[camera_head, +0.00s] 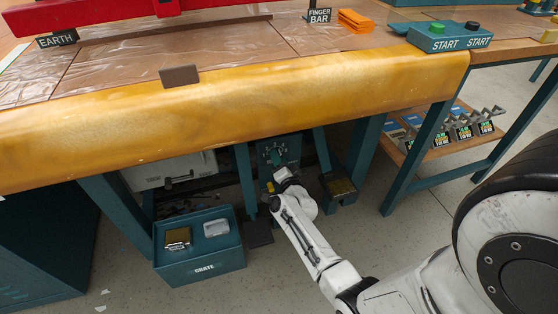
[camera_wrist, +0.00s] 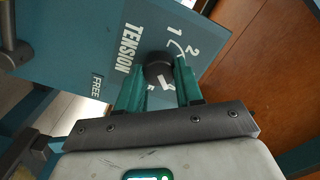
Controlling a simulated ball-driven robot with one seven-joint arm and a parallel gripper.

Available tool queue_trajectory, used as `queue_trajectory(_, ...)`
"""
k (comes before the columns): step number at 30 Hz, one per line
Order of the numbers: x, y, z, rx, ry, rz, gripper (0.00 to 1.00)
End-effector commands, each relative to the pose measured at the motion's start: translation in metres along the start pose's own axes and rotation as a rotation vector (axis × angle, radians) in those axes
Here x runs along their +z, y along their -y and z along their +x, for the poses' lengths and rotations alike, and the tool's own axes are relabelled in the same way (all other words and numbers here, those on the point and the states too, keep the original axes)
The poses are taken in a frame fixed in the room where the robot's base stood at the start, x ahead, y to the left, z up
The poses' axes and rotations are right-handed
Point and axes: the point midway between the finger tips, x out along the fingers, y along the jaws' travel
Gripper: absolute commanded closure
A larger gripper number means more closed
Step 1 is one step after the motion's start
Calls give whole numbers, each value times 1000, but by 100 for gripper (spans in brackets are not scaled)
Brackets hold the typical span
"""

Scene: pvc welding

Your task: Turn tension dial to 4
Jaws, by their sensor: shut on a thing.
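The tension dial is a dark round knob (camera_wrist: 158,66) on a teal panel (camera_wrist: 85,38) lettered TENSION, FREE, 1 and 2. My gripper (camera_wrist: 159,80) has its two teal fingers on either side of the knob and is shut on it. A white mark shows on the knob between the fingers. The fingers hide part of the scale, and I cannot read a 4. In the head view the panel (camera_head: 290,148) stands under the bench, with my gripper (camera_head: 278,164) in front of it; the dial is too small to read there.
The bench's yellow front edge (camera_head: 240,105) overhangs the panel. Bench legs (camera_head: 245,180) flank the panel.

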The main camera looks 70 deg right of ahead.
Motion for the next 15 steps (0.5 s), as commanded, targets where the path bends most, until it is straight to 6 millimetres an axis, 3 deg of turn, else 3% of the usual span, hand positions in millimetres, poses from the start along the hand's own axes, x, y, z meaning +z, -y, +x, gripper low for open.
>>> queue_trajectory(7, 0, -1, 0, 1, 0, -1, 95)
queue_trajectory(8, 0, -1, 0, 1, 0, -1, 62)
queue_trajectory(15, 0, 0, 0, 1, 0, -1, 39)
